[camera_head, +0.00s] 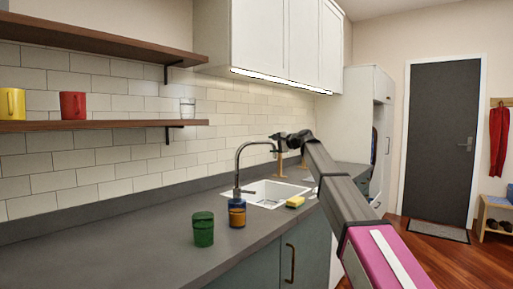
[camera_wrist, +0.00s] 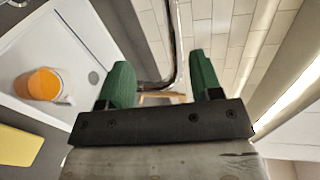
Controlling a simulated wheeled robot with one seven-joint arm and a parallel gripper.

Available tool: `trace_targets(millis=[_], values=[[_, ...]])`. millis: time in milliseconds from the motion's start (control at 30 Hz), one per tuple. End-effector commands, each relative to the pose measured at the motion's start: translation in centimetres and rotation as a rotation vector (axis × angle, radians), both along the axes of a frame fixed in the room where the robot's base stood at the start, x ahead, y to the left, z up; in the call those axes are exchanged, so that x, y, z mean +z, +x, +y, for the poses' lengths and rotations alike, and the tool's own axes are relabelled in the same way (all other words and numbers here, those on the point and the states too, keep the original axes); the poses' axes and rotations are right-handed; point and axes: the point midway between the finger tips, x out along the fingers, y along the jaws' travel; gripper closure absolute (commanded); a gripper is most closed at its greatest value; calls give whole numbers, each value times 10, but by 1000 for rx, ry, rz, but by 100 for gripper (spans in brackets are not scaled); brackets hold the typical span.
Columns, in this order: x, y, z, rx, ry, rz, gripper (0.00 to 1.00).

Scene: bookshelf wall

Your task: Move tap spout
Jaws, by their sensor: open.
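The tap (camera_head: 238,168) is a dark grey gooseneck at the near left end of the white sink. Its spout curves up and to the right, ending close to my gripper (camera_head: 279,146). In the wrist view, my gripper (camera_wrist: 160,78) has its two green fingers apart, with nothing clamped between them. The tap spout (camera_wrist: 174,45) shows as a dark shiny curved pipe between the fingers in that view. I cannot tell whether it touches a finger.
The sink (camera_head: 265,187) holds an orange cup (camera_wrist: 40,84) in the wrist view. A yellow sponge (camera_head: 295,202) lies at its front edge. A green jar (camera_head: 203,229) and a blue-and-amber jar (camera_head: 237,213) stand on the counter. Wall cabinets (camera_head: 270,40) hang above.

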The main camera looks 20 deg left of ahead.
Motion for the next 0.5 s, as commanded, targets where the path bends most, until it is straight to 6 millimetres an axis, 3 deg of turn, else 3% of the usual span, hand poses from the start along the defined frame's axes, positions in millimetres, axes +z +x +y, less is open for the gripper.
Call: trace_targets(millis=[267, 500], values=[[1, 7, 16, 3, 6, 2, 41], [-6, 22, 50, 3, 4, 2, 41]])
